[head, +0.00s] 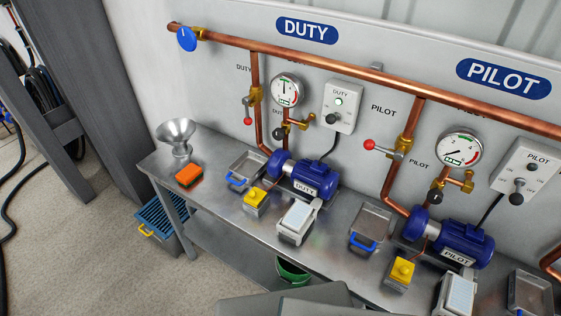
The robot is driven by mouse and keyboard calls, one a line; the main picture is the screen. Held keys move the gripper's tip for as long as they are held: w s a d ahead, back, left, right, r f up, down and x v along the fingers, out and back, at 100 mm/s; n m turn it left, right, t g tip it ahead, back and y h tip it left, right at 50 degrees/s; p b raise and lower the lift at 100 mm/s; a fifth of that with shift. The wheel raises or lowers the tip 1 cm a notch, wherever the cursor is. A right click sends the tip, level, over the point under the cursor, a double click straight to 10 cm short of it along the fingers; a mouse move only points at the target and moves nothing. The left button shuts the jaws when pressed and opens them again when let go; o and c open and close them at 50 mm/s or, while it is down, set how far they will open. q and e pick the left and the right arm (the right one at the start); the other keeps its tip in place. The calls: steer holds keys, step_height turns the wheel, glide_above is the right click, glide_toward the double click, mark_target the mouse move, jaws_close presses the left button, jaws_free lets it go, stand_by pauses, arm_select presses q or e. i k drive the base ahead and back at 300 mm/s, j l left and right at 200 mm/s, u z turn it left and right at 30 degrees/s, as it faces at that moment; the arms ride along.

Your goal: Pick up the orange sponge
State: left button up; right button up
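The orange sponge (187,174) lies on the left end of the metal bench (208,204), near its front edge. Its top is orange and a dark layer shows along its lower side. It stands apart from the metal funnel behind it and the tray to its right. Nothing is touching it from above. Neither of my grippers shows in the head view.
A metal funnel (176,135) stands behind the sponge. A tray with a blue handle (244,168), a yellow button box (255,199) and a blue DUTY pump (305,176) stand to the right. A blue-slatted crate (160,216) is below the bench's left end.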

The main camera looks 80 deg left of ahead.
mark_target(191, 173)
steer(key=u, duration=3.55)
steer(key=z, duration=2.75)
steer(key=u, duration=2.4)
